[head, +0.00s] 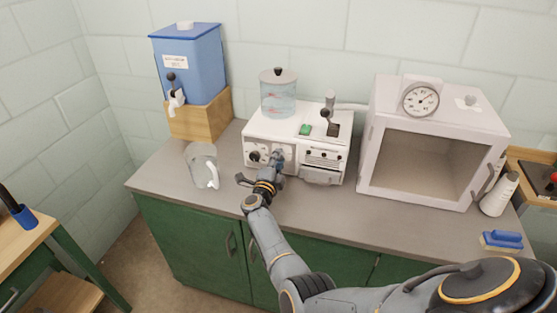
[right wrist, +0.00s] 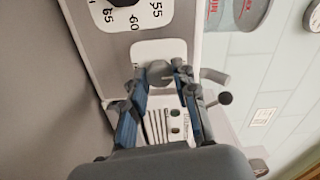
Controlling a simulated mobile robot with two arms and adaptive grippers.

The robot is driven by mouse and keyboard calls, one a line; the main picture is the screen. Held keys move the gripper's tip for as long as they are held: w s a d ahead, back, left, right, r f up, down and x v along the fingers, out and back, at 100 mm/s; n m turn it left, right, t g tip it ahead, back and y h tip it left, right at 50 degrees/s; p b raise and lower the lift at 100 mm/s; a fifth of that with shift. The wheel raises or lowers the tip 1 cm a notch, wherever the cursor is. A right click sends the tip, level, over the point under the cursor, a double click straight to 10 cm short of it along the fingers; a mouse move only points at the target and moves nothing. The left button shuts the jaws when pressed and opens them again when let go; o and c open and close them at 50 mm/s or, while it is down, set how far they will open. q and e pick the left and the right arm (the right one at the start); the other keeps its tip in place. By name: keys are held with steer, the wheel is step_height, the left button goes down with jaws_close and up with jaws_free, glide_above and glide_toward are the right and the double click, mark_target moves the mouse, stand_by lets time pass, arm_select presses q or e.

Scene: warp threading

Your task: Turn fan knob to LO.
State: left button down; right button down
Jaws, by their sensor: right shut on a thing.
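A white bench machine (head: 262,126) stands against the wall, with a glass vessel, a green button and a lever on top. On its front, a dial (right wrist: 117,8) with numbers 55, 60 and 65 shows at the top of the right wrist view. Beside it, a grey knob (right wrist: 158,76) sits on a pale rounded plate. My right gripper (head: 277,160) reaches the machine's front; in the right wrist view its fingers (right wrist: 158,70) close on the grey knob from both sides. The gripper covers this knob in the head view. The knob's pointer and LO mark cannot be read. My left gripper is not in view.
A glass pitcher (head: 203,166) stands left of my right gripper. A blue water dispenser (head: 190,70) is at the back left. A white open-front cabinet (head: 437,123) stands right of the machine. The front counter between pitcher and blue brush (head: 502,240) is mostly clear.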

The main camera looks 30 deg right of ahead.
steer(key=c, duration=1)
jaws_free()
steer(key=shift+f, duration=0.1)
steer(key=shift+c, duration=0.2)
